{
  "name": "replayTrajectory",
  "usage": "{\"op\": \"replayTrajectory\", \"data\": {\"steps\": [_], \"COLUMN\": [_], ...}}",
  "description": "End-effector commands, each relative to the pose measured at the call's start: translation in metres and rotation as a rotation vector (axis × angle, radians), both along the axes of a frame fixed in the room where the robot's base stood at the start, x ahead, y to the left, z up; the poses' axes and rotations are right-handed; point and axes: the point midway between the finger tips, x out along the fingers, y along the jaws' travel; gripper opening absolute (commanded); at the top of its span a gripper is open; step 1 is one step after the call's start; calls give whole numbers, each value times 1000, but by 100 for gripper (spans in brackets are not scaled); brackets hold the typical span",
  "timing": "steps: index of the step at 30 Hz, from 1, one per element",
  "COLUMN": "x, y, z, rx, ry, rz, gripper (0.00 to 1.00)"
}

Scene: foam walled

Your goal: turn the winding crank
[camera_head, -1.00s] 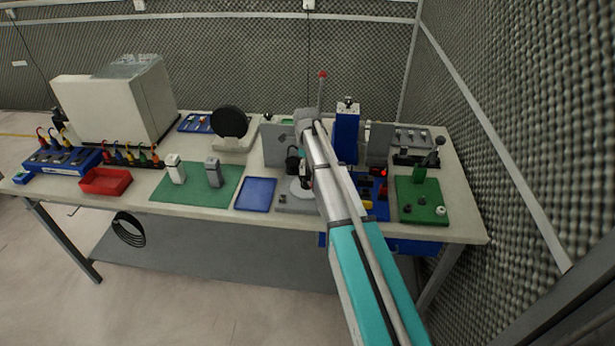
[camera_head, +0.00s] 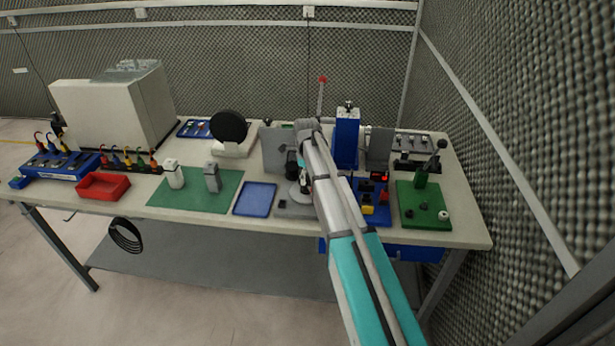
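My arm reaches over the bench from the lower right. Its dark wrist and gripper (camera_head: 304,184) hang down on the left side of the arm, small and partly hidden by it. They are over a grey base plate (camera_head: 284,209) with a pale round part on it. Whether the gripper touches that part, and whether its fingers are open, I cannot tell. Which fixture is the winding crank is not clear.
A blue upright device (camera_head: 346,138) and grey panels stand close behind my arm. A blue tray (camera_head: 254,199), green mat (camera_head: 198,203), red bin (camera_head: 103,187) and big beige box (camera_head: 148,102) are to the left. The foam wall (camera_head: 520,130) is close on the right.

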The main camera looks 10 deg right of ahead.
Motion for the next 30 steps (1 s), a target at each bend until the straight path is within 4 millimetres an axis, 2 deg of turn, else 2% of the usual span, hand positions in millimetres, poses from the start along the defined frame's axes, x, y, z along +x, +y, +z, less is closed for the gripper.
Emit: {"op": "replayTrajectory", "data": {"steps": [1,6,8,9,20,30], "x": [0,0,0,0,0,0], "y": [0,0,0,-4,3,4], "z": [0,0,0,0,0,0], "rx": [0,0,1,1,-1,1], "ry": [0,0,1,1,1,0], "rz": [0,0,0,0,29,132], "gripper": [53,22,11,9,9,9]}}
